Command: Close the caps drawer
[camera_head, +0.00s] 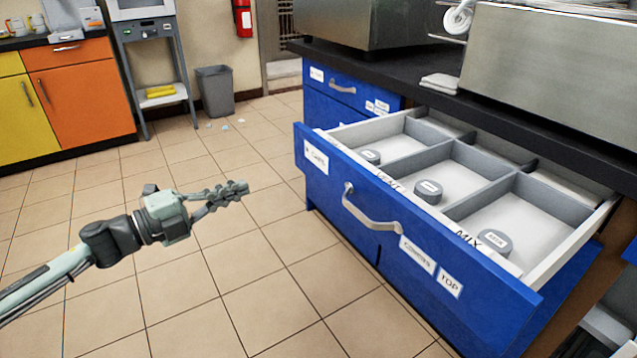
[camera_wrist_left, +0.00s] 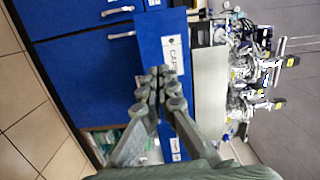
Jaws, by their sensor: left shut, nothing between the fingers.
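The caps drawer (camera_head: 318,190) is blue-fronted and pulled well out of the counter, with a silver bow handle (camera_head: 369,210) and a "CAPS" label at its left end. Inside are grey compartments, each with a round grey cap; one cap (camera_head: 428,191) sits in the middle compartment and another (camera_head: 495,242) in the near one. My left gripper (camera_head: 241,188) is shut and empty, out in front of the drawer's left end and apart from it. In the left wrist view its fingertips (camera_wrist_left: 160,85) appear before the drawer's blue front (camera_wrist_left: 165,45) and label. My right gripper is not in view.
The dark countertop (camera_head: 405,75) with steel equipment lies above the drawer. A closed blue drawer (camera_head: 343,87) is beyond it. A grey bin (camera_head: 215,90) and an orange cabinet (camera_head: 78,95) stand farther back. The tiled floor (camera_head: 235,275) before the drawer is clear.

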